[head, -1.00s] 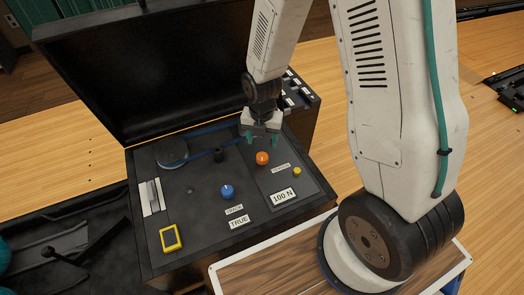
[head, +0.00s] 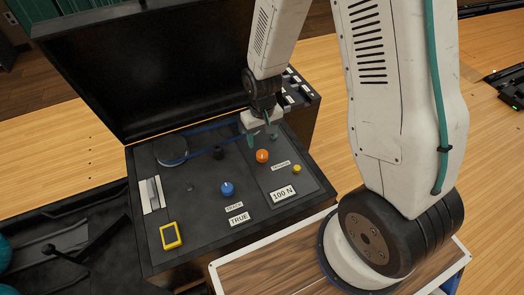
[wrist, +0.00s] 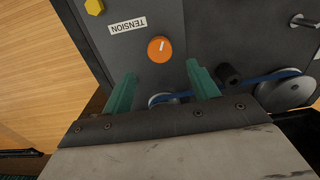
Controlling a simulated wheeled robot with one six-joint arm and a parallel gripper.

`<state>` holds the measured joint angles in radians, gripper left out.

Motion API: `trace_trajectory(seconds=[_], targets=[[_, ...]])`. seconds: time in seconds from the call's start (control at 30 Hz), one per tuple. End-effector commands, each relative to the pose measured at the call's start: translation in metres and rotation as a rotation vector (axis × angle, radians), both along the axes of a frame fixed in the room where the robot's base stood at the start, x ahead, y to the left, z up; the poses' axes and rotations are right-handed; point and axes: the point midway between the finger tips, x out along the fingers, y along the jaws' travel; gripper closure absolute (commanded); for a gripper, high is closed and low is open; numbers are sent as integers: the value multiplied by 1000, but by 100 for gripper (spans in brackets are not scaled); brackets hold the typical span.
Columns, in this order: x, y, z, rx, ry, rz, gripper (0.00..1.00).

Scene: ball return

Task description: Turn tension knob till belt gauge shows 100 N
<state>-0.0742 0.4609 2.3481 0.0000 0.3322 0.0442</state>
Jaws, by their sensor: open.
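The orange tension knob (head: 262,156) sits on the dark panel of the open machine, next to a label reading TENSION (head: 281,165). In the wrist view the knob (wrist: 160,49) has a pale pointer line and lies just past my fingertips. My gripper (head: 259,132) is open and empty behind the knob, fingers down and apart from it. In the wrist view its two green fingers (wrist: 160,80) are spread wide, with dark panel between them. A white plate reading 100 N (head: 283,194) is in front of the knob. The blue belt (head: 205,153) runs to a grey pulley (head: 171,151).
A blue knob (head: 227,188) with TRACK and TRUE (head: 239,219) labels sits left of the orange one. The raised black lid (head: 160,75) stands behind.

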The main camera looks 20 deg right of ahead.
Motion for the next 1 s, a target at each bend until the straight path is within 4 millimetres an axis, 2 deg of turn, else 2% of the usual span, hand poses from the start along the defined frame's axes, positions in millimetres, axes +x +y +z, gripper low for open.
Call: trace_trajectory(seconds=[0.17, 0.5, 0.7, 0.93, 0.97, 1.0], targets=[[-1, 0, -17, 0, 4, -17, 41], [-1, 0, -67, 0, 3, -15, 41], [0, 0, -77, 0, 2, -14, 41], [0, 0, -78, 0, 0, -14, 41], [0, 0, -78, 0, 0, -14, 46], [0, 0, -78, 0, 0, -14, 57]])
